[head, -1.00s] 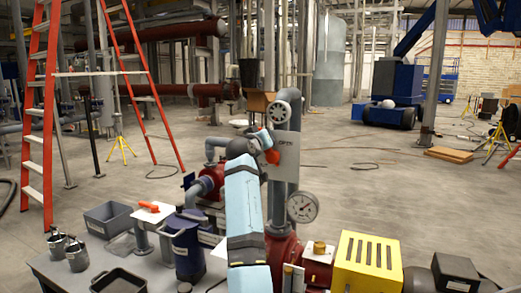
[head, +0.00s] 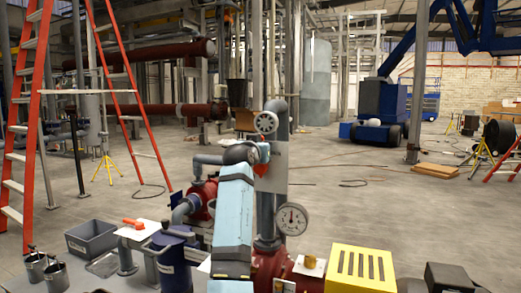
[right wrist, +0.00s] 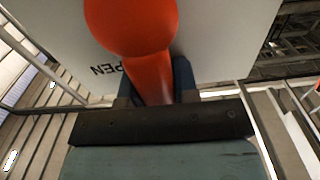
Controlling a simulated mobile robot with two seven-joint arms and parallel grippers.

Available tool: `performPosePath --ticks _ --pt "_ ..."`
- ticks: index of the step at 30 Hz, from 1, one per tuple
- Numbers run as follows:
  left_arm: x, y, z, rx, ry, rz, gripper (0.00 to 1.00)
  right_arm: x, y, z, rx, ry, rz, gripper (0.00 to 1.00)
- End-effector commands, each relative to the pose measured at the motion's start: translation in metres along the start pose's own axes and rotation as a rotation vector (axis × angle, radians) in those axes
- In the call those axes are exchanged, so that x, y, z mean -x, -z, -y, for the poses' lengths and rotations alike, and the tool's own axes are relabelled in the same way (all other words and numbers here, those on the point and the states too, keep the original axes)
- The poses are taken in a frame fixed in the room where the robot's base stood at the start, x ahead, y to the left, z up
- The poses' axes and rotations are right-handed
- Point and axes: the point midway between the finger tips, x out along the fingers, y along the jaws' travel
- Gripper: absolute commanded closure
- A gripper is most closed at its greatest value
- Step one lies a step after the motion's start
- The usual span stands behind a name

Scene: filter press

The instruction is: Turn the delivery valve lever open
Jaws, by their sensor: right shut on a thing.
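In the right wrist view a red-orange lever with a ball end (right wrist: 130,25) stands in front of a white plate (right wrist: 222,35) with the word OPEN upside down. My right gripper (right wrist: 155,92) is shut on the lever's stem, below the ball. In the head view my light-blue right arm reaches to the gripper (head: 262,152) at the plate (head: 272,172) on the vertical grey pipe. Only a little red of the lever (head: 262,171) shows there, under the gripper; its pivot is hidden. My left gripper is not in view.
A yellow slotted box (head: 361,269) is at the front right. Another orange lever (head: 133,223), a grey bin (head: 91,239) and pots (head: 56,274) are at the left.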

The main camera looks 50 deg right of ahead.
Motion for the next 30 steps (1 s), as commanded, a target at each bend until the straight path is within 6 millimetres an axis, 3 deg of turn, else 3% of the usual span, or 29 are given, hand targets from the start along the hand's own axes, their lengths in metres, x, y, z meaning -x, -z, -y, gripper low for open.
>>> performPosePath --ticks 9,10,13,23,26,30 --pt "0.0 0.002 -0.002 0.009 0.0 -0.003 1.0 0.0 0.004 -0.001 -0.011 0.001 -0.006 1.0" --pt "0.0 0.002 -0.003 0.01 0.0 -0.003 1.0 0.0 0.004 -0.001 -0.011 0.001 -0.006 0.7" --pt "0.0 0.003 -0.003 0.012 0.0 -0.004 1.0 0.0 0.003 -0.001 -0.009 0.0 -0.004 0.47" --pt "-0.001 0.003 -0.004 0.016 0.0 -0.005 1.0 0.003 0.001 0.0 -0.005 0.001 -0.001 0.47" --pt "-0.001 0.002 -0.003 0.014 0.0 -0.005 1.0 0.013 0.0 0.0 -0.005 0.001 0.0 0.47" --pt "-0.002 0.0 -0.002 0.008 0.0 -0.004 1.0 0.04 0.0 0.001 -0.006 0.003 -0.001 0.47"
